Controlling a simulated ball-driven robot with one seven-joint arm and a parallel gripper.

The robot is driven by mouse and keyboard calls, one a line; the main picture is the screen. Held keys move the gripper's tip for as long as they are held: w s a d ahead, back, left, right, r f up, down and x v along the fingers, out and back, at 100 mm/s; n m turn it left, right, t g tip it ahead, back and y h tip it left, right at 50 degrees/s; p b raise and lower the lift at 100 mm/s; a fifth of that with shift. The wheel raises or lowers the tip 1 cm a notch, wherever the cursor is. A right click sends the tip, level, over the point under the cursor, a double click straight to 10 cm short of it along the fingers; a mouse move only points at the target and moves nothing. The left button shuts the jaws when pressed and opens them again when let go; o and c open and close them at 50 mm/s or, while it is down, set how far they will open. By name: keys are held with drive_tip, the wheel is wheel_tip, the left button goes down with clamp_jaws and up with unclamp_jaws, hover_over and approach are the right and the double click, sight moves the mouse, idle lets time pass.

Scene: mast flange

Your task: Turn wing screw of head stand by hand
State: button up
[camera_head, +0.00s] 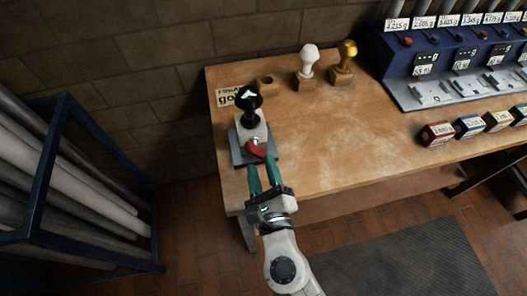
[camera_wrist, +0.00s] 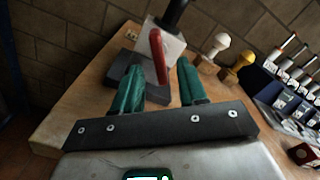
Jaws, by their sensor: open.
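The head stand is a white block (camera_head: 251,128) on a dark grey base plate (camera_head: 237,151), with a black head (camera_head: 249,98) on top. It stands at the table's left end. A red wing screw (camera_head: 256,149) sits on its near side. In the wrist view the wing screw (camera_wrist: 159,57) stands upright, in front of the white block (camera_wrist: 176,46). My gripper (camera_head: 262,164) is open with green fingers, just short of the wing screw. In the wrist view it lines up with the gap between the fingers (camera_wrist: 159,68); I cannot tell whether it is inside.
A small wooden block with a hole (camera_head: 267,82), a white knob piece (camera_head: 309,60) and a gold knob piece (camera_head: 346,55) stand behind. A blue rack (camera_head: 425,50) and several coloured boxes (camera_head: 437,133) are at right. The table's middle (camera_head: 350,140) is clear.

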sight(258, 157)
drive_tip(key=x, duration=0.4)
drive_tip(key=shift+w+a, duration=0.15)
drive_tip(key=shift+w, duration=0.25)
clamp_jaws()
